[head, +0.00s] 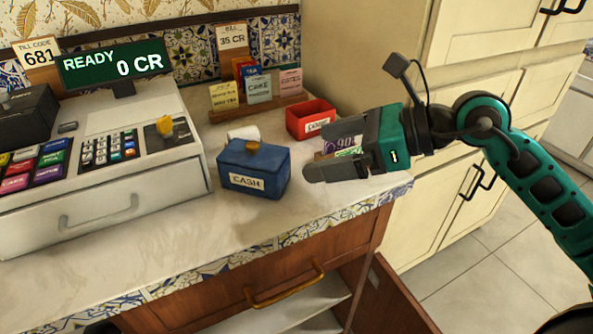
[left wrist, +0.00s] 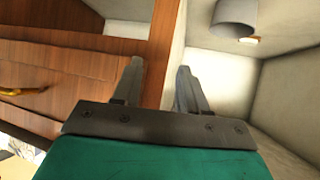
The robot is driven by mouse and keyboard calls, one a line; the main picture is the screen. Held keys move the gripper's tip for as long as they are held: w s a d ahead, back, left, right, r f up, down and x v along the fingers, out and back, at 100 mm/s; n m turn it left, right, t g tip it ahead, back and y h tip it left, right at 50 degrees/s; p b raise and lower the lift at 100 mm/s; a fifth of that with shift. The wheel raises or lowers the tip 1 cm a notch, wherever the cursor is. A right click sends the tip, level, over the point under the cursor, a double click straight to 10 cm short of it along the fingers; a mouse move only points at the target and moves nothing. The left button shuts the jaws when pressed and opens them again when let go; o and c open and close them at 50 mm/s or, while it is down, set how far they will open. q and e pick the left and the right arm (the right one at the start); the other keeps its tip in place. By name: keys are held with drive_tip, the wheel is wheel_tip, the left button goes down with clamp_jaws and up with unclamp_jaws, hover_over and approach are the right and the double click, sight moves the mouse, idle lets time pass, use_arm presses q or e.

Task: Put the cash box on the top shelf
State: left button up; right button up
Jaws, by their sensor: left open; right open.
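The blue cash box (head: 254,168) with a "CASH" label and a yellow knob on its lid stands on the counter, right of the till. My right gripper (head: 312,168) is open and empty, just right of the cash box, with its fingers pointing toward it. In the left wrist view my left gripper (left wrist: 163,85) is open and empty, in front of a wooden cabinet front and a pale interior. The left gripper does not show in the head view. A pale shelf (head: 290,315) shows inside the open cabinet under the counter.
The till (head: 110,150) stands left of the box. A red tray (head: 310,118) and a card rack (head: 258,105) stand behind. The counter (head: 230,225) in front is clear. A cabinet door (head: 390,300) hangs open below. A grey cylindrical object (left wrist: 235,17) shows in the left wrist view.

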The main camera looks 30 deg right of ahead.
sight(274, 156)
drive_tip(key=shift+t, duration=0.4)
drive_tip(key=x, duration=0.5)
drive_tip(key=shift+w+a+f, duration=0.15)
drive_tip(key=shift+w+a, duration=0.1)
drive_tip(key=shift+w, duration=0.05)
drive_tip(key=shift+x, duration=3.15)
drive_tip(key=shift+c, duration=1.2)
drive_tip(key=c, duration=1)
use_arm(q)
drive_tip(key=r+p, duration=0.1)
drive_tip(key=p, duration=0.1)
drive_tip(key=r+p, duration=0.1)
drive_tip(key=p, duration=0.1)
drive_tip(key=shift+s+r, duration=0.35)
drive_tip(key=shift+s, duration=0.05)
use_arm(e)
wheel_tip(274, 156, up, 20)
drive_tip(key=shift+s, duration=0.1)
